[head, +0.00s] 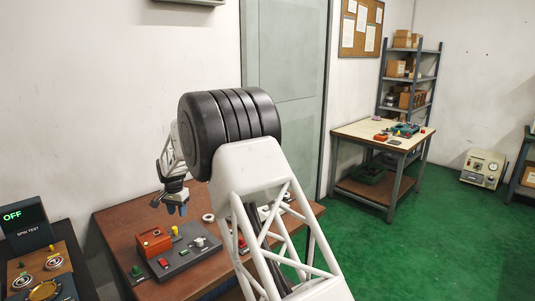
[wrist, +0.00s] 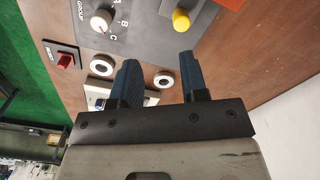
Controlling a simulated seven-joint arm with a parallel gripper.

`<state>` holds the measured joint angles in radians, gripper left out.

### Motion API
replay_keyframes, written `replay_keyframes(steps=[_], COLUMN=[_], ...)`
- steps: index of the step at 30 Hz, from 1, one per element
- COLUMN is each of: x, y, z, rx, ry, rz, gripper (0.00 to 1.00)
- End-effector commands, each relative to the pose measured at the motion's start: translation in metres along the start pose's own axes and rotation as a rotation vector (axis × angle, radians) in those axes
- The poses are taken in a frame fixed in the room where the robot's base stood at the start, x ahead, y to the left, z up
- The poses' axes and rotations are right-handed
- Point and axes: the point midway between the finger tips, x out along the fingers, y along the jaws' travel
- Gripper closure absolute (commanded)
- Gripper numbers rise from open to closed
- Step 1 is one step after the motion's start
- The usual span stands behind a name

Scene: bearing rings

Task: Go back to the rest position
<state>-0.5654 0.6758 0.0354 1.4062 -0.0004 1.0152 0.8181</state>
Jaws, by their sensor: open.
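My gripper (head: 177,209) hangs above the brown workbench (head: 118,224), pointing down. In the wrist view my gripper (wrist: 158,58) has its two blue fingers spread, with nothing between them. Two bearing rings with pale rims and dark centres lie on the bench in that view: one ring (wrist: 102,65) left of the fingers and a smaller-looking ring (wrist: 163,80) seen between them. One ring (head: 208,217) also shows in the head view, right of the gripper. A pale plate (wrist: 94,100) is partly hidden behind the left finger.
A spin test station (head: 40,268) reading OFF stands at left. My arm hides the bench's right part. A second table (head: 350,131) stands farther back.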

Motion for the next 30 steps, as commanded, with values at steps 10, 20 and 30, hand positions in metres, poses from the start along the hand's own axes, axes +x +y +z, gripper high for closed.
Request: replay_keyframes(steps=[10,20,30], x=[-0.067,-0.122,-0.169], y=[0.082,0.164,0.247], z=[0.000,0.012,0.036], rx=[-0.021,-0.043,-0.067], ry=[0.019,0.037,0.058], rz=[-0.016,-0.027,-0.036], gripper=[0.60,0.60,0.60])
